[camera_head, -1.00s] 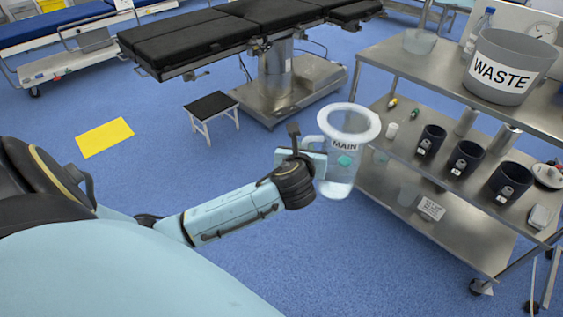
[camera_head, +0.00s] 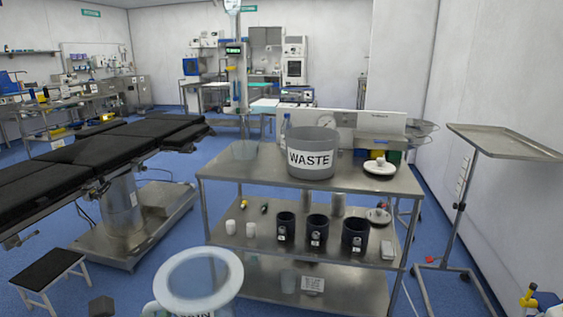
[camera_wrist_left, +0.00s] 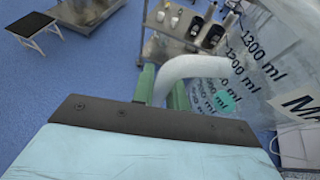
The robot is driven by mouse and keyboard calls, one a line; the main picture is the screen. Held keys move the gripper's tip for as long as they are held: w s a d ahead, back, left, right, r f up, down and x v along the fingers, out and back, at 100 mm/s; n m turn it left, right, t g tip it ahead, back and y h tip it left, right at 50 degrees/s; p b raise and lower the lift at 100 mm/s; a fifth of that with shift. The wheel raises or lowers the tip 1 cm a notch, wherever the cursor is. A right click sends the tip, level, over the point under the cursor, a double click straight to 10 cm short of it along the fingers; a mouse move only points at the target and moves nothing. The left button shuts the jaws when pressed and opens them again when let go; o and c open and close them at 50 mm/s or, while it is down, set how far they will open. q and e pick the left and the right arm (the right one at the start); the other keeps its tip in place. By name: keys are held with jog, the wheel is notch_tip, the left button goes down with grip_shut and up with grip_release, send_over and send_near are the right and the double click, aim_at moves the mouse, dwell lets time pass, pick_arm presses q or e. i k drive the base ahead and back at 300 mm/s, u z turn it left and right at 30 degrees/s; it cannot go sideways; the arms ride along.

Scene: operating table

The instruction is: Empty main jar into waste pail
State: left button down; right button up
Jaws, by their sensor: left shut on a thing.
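The main jar (camera_head: 198,278) is a clear jar with a thick white rim, a handle and partly visible label lettering, at the bottom of the head view. In the left wrist view the jar (camera_wrist_left: 236,75) shows ml markings and a teal spot; its contents are not clear. My left gripper (camera_wrist_left: 163,88) is shut on the jar's white handle, with green fingers on either side. The waste pail (camera_head: 312,165) is a grey open bucket labelled WASTE. It stands upright on the cart's top shelf, beyond the jar and apart from it. My right gripper is not in view.
The steel cart (camera_head: 238,186) has several black canisters on its middle shelf. A tray stand (camera_head: 505,142) is at right, the operating table (camera_head: 95,160) at left.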

aim_at(311, 151)
jog(key=u, duration=0.4)
jog(key=k, duration=0.5)
jog(key=u, duration=0.35)
jog(key=i, duration=1.05)
jog(key=z, duration=1)
jog(key=i, duration=1.05)
jog(key=z, duration=0.75)
